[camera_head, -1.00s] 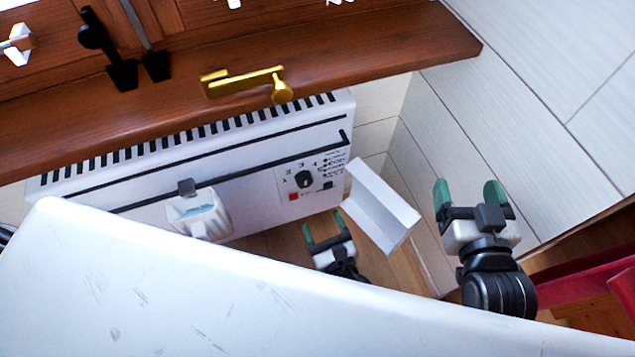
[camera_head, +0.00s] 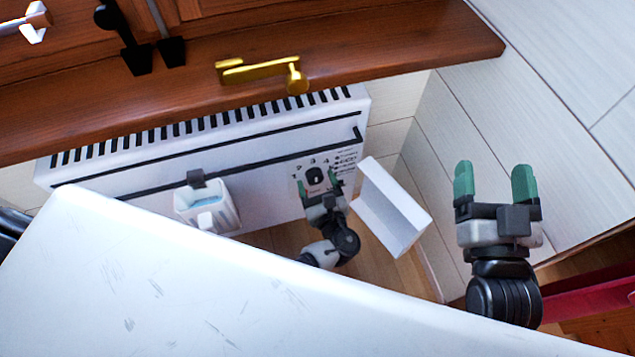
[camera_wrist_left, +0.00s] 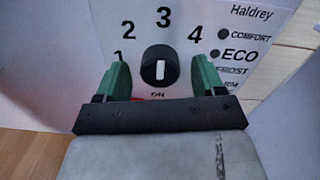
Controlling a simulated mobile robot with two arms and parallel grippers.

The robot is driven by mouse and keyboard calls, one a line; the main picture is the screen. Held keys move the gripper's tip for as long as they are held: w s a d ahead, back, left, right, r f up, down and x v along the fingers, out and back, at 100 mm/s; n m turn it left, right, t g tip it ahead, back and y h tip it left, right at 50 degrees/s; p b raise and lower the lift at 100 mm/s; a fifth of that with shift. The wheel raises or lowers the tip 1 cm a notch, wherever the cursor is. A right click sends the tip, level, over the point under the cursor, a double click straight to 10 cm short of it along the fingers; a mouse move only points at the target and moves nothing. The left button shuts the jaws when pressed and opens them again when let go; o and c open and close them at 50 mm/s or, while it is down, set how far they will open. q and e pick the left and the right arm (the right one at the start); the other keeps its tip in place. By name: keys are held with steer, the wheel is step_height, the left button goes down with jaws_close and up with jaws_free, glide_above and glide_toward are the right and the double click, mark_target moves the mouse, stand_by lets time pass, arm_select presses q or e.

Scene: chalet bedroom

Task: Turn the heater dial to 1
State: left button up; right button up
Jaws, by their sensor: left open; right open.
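The heater (camera_head: 262,185) is white, with dark slots along its top, and stands below the wooden sill. Its black round dial (camera_head: 314,175) sits on the control panel; in the left wrist view the dial (camera_wrist_left: 160,66) lies among the numbers 1 to 4, with "ON" below. My right gripper (camera_head: 494,182) is open and empty, right of the heater.
A white container (camera_head: 207,207) hangs on the heater front. A large white surface (camera_head: 200,290) fills the foreground. The wooden sill (camera_head: 390,45) with a brass handle (camera_head: 262,71) is above.

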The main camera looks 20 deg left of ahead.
arm_select(q)
steer(key=c, duration=0.9)
